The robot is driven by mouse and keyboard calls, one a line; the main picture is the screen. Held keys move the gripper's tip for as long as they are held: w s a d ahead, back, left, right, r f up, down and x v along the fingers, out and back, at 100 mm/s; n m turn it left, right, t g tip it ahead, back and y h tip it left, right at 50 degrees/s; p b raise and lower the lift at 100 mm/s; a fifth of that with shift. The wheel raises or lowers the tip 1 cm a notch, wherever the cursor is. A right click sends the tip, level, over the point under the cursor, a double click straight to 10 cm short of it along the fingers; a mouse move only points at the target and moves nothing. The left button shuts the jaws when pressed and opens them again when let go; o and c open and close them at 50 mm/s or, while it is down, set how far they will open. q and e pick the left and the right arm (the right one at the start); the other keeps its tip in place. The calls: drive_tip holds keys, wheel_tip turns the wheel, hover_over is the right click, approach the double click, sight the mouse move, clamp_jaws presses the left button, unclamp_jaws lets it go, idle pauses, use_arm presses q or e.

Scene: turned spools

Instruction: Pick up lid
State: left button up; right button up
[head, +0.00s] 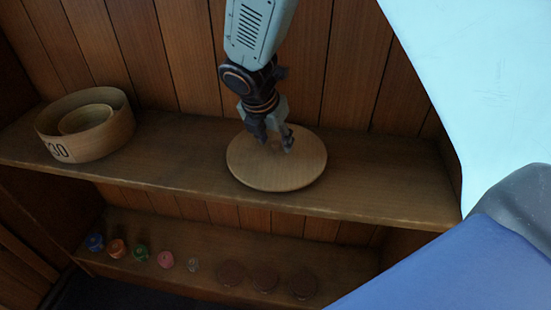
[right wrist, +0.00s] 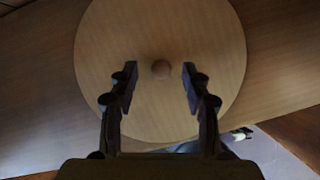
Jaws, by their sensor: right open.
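The lid (head: 250,178) is a round, flat, light wooden disc lying on the upper shelf in the head view. It also shows in the right wrist view (right wrist: 110,50), with a small round knob (right wrist: 160,69) at its middle. My right gripper (head: 275,143) is over the lid, pointing down, with its fingers apart. In the right wrist view the open fingers (right wrist: 160,88) stand on either side of the knob's line, with nothing between them that I can see held. Whether the fingertips touch the lid I cannot tell. My left gripper is not in view.
A round wooden box (head: 113,135) marked "30" stands open on the upper shelf (head: 380,185) at left, with a smaller ring (head: 87,119) inside. Several coloured spools and dark round pieces (head: 265,279) stand on the lower shelf. A plank wall (head: 345,60) closes the back.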

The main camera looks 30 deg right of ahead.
drive_tip(key=shift+d+f, duration=0.3)
drive_tip(key=shift+f, duration=0.05)
drive_tip(key=shift+w+d+f, duration=0.1)
drive_tip(key=shift+w, duration=0.1)
drive_tip(key=shift+s+a+r, duration=0.15)
drive_tip(key=shift+a+r, duration=0.05)
drive_tip(key=c, duration=0.5)
drive_tip(key=shift+d+f, duration=0.1)
drive_tip(key=shift+d, duration=0.05)
drive_tip(key=shift+c, duration=1.4)
clamp_jaws()
